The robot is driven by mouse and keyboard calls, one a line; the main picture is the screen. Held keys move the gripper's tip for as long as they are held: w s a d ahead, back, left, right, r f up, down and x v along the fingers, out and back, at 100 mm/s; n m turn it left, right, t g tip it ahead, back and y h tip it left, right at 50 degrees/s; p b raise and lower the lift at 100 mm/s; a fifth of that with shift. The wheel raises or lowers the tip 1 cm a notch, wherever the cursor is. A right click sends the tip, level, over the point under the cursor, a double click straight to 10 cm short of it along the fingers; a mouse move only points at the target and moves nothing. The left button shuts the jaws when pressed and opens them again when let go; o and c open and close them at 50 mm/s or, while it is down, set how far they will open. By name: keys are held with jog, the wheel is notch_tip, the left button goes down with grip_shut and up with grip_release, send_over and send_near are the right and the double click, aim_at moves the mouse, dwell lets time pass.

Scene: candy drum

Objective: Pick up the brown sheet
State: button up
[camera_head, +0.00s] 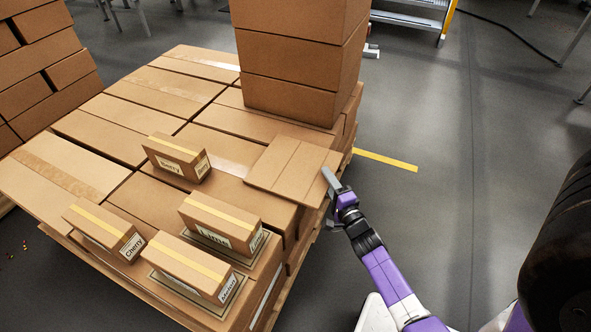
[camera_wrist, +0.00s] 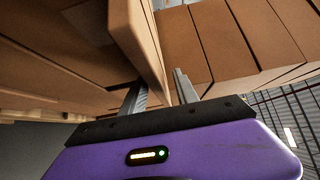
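The brown sheet (camera_head: 293,168) is a flat, creased cardboard piece. It lies on top of the stacked cartons, in front of the tall carton stack, with its right edge sticking out toward my gripper (camera_head: 331,182). My gripper is at that right edge. In the wrist view the sheet (camera_wrist: 140,40) shows nearly edge-on, and its edge reaches down between the two fingers of my gripper (camera_wrist: 160,92). The fingers are apart, with a visible gap between the sheet and the right finger. Contact with the left finger is not clear.
Several small labelled boxes, such as a Cherry box (camera_head: 105,228) and another box (camera_head: 176,157), stand on the cartons left of the sheet. A tall carton stack (camera_head: 298,60) rises behind it. The grey floor (camera_head: 440,230) on the right is open.

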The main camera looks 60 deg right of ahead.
jog(key=shift+w+d, duration=0.2)
jog(key=shift+w, duration=0.05)
grip_shut()
